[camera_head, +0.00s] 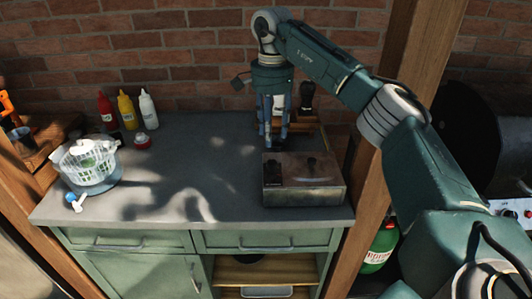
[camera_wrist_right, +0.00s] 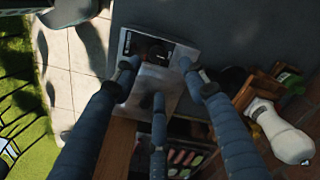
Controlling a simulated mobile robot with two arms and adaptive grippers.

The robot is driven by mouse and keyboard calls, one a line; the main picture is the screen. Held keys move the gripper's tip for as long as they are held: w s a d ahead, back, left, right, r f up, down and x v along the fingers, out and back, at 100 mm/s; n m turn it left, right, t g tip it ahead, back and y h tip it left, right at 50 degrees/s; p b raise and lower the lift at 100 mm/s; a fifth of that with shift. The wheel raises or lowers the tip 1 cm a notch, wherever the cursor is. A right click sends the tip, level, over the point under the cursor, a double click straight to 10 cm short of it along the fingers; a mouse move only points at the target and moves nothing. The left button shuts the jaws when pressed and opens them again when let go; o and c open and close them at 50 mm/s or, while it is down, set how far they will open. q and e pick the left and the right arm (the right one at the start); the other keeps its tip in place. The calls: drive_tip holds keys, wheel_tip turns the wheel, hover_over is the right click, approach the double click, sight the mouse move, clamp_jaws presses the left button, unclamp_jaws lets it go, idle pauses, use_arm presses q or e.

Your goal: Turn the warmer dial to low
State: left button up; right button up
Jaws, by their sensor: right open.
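The warmer (camera_head: 320,193) is a worn metal box on the right end of the grey counter, with a dark panel on the left of its top. In the right wrist view the warmer (camera_wrist_right: 155,78) shows beyond the fingers, with its black panel (camera_wrist_right: 145,45); the dial's setting is too small and dark to read. My right gripper (camera_head: 273,143) points down just behind the warmer's back left corner in the head view. Its fingers (camera_wrist_right: 158,75) are spread and empty in the wrist view. I cannot tell whether any fingertip touches the warmer. My left gripper is out of view.
Red, yellow and white bottles (camera_head: 126,110) stand by the brick wall. A salad spinner (camera_head: 90,163) sits at the counter's left. A wooden holder (camera_head: 304,123) with a dark-topped grinder stands behind the warmer. A wooden post (camera_head: 372,150) rises at right. The counter's middle is clear.

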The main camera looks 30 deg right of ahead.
sight(272, 162)
drive_tip(key=f, duration=0.1)
drive_tip(key=s+f, duration=0.1)
drive_tip(key=f, duration=0.1)
drive_tip(key=shift+s+p, duration=0.1)
drive_tip(key=shift+p, duration=0.25)
wheel_tip(272, 162, down, 3)
drive_tip(key=shift+f+p, duration=0.1)
drive_tip(key=shift+p, duration=0.25)
drive_tip(key=f, duration=0.3)
drive_tip(key=shift+w, duration=0.3)
drive_tip(key=shift+f, duration=0.1)
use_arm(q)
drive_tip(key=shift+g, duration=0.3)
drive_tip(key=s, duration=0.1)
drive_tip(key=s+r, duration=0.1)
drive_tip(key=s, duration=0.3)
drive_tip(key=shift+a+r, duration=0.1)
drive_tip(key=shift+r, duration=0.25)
use_arm(e)
clamp_jaws()
